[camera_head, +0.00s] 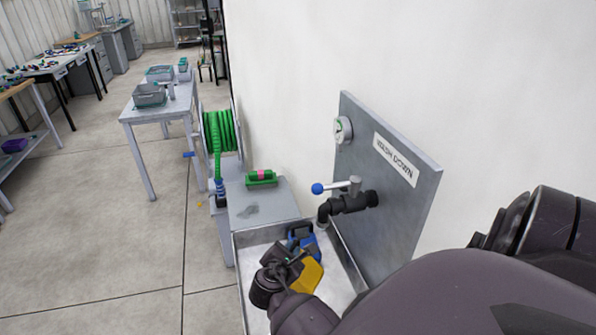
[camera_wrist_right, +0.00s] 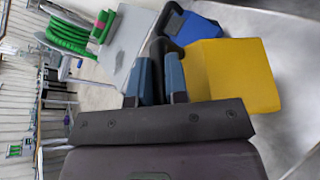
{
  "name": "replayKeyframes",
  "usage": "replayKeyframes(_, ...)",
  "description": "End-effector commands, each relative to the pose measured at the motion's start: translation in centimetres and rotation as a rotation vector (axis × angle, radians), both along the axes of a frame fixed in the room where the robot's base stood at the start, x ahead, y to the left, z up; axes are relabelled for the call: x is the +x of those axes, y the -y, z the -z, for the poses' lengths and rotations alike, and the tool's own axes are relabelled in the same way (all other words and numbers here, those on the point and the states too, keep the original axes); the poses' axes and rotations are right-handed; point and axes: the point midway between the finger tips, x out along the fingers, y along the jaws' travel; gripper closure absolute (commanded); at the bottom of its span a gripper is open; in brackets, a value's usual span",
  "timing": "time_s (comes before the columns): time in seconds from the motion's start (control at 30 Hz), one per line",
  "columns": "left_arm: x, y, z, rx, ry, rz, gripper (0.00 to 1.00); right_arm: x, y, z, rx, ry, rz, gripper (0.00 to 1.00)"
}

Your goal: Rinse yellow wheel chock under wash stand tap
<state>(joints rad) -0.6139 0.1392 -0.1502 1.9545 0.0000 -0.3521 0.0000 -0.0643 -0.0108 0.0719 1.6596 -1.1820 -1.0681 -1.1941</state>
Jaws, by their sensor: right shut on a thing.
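The yellow wheel chock (camera_head: 309,275) is a bright yellow block over the metal wash stand basin (camera_head: 344,268), low and nearer to me than the tap spout. It also shows large in the right wrist view (camera_wrist_right: 235,75). My right gripper (camera_head: 291,256) is shut on a dark, handle-like part beside the yellow body; its blue-grey fingers (camera_wrist_right: 160,80) show on both sides of that part. The black tap (camera_head: 347,204) has a down-turned spout and a lever with a blue knob (camera_head: 318,188). No water shows. My left gripper is not in view.
A blue block (camera_head: 303,238) with a dark handle sits in the basin just beyond the chock. The grey WASH DOWN panel (camera_head: 388,170) with a gauge (camera_head: 343,130) stands right. A green hose reel (camera_head: 220,132) stands behind.

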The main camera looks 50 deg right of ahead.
Motion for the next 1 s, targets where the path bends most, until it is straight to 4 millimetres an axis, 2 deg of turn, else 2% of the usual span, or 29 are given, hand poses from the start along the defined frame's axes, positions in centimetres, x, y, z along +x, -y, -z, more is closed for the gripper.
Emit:
replayKeyframes(0.83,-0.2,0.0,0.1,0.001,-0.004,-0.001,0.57,4.3,-6.9,-1.8,0.000,0.002,-0.001,1.00)
replayKeyframes(1.0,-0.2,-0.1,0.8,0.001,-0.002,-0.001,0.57,5.0,-8.1,-2.0,0.000,0.003,-0.002,1.00)
